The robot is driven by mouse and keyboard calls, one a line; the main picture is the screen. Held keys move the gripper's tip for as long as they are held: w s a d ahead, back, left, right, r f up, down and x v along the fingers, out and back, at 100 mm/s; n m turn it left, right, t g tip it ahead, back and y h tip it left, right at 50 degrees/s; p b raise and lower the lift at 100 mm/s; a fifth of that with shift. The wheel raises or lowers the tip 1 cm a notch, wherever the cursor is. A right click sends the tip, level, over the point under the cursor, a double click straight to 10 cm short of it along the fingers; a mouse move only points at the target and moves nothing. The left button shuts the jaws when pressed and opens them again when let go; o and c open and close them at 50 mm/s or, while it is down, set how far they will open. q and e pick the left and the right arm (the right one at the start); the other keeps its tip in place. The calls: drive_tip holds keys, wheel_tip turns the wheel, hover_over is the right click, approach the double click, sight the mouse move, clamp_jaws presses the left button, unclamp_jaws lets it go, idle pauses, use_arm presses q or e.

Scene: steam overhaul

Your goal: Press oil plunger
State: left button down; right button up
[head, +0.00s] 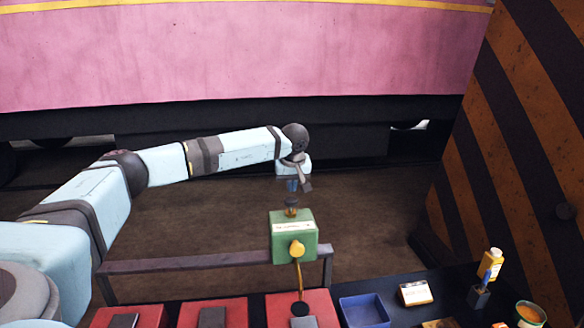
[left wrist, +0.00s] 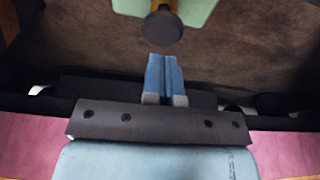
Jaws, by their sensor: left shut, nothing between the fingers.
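The oil pump is a green box (head: 293,236) with a pale label, a yellow knob (head: 297,249) and a thin yellow tube running down from it. Its dark round plunger head (head: 291,203) stands up from the top; in the left wrist view the plunger (left wrist: 163,29) shows large near the top, with part of the green box (left wrist: 200,10) behind it. My left gripper (head: 292,186) is shut and empty, pointing down just above the plunger. In the left wrist view the blue fingertips (left wrist: 162,60) are together, a small gap from the plunger head. My right gripper is not in view.
A grey rail (head: 190,262) runs left of the green box. Red trays (head: 225,318), a blue tray (head: 365,311), a small box (head: 415,293), a yellow bottle (head: 491,263) and an orange-filled cup (head: 530,314) are along the front. A striped panel (head: 530,150) stands at right.

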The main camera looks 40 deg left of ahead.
sight(291, 201)
use_arm(q)
drive_tip(key=shift+f, duration=1.35)
drive_tip(key=shift+s+f+b, duration=0.1)
drive_tip(key=shift+f+b, duration=0.4)
drive_tip(key=shift+f, duration=0.95)
drive_tip(key=shift+d+r, duration=0.1)
drive_tip(key=b+v, duration=0.1)
drive_tip(key=v, duration=1.3)
drive_tip(key=shift+b, duration=0.3)
